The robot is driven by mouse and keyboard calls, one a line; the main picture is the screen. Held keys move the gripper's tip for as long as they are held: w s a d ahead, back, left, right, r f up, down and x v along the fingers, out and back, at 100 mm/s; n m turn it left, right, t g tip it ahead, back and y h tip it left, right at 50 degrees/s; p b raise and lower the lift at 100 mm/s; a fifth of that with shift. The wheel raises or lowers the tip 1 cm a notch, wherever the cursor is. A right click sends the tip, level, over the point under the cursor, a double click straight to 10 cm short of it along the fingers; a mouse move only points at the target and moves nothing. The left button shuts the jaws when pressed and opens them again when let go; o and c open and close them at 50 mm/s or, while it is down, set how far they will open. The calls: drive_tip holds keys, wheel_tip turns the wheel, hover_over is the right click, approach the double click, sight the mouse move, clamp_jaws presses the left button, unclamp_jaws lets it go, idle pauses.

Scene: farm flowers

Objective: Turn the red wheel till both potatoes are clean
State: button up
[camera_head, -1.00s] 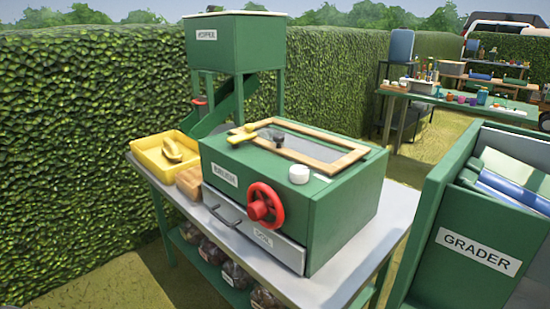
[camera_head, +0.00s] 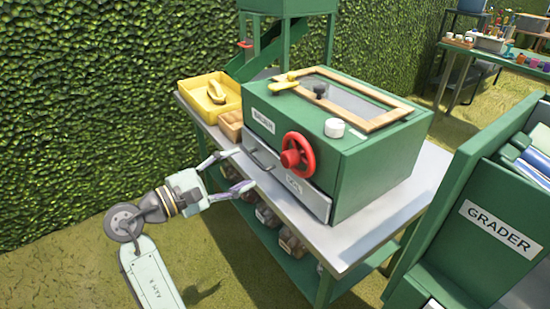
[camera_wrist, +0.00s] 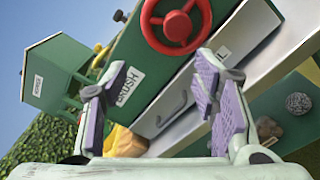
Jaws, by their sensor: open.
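The red wheel (camera_head: 297,151) is on the front of the green brush box (camera_head: 378,165), above a grey drawer labelled SOIL (camera_head: 295,187). It also shows near the top of the wrist view (camera_wrist: 176,24). My gripper (camera_head: 238,172) is open and empty, in front of the table's near edge, left of the wheel and lower than it. In the wrist view its purple-padded fingers (camera_wrist: 155,100) are spread apart, with the drawer front beyond them. The wood-framed window (camera_head: 358,98) on top of the box is cloudy. I cannot make out any potatoes.
A yellow tray (camera_head: 190,96) with a yellow object and a wooden block (camera_head: 230,126) sit left of the box. A green hopper (camera_head: 285,8) stands behind. The green GRADER unit (camera_head: 490,225) is close on the right. Grass at front left is free.

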sight(284, 161)
drive_tip(key=shift+g+h, duration=0.6)
drive_tip(key=shift+g, duration=0.2)
drive_tip(key=p+x, duration=0.1)
drive_tip(key=x, duration=0.2)
drive_tip(key=s+x, duration=0.1)
drive_tip(key=x, duration=0.3)
drive_tip(key=d+p+x, duration=0.1)
drive_tip(key=x, duration=0.3)
drive_tip(key=shift+s+d+f+p, duration=0.1)
drive_tip(key=shift+s+f+p, duration=0.2)
drive_tip(key=shift+f, duration=0.1)
drive_tip(key=shift+c, duration=0.5)
drive_tip(key=c, duration=1.1)
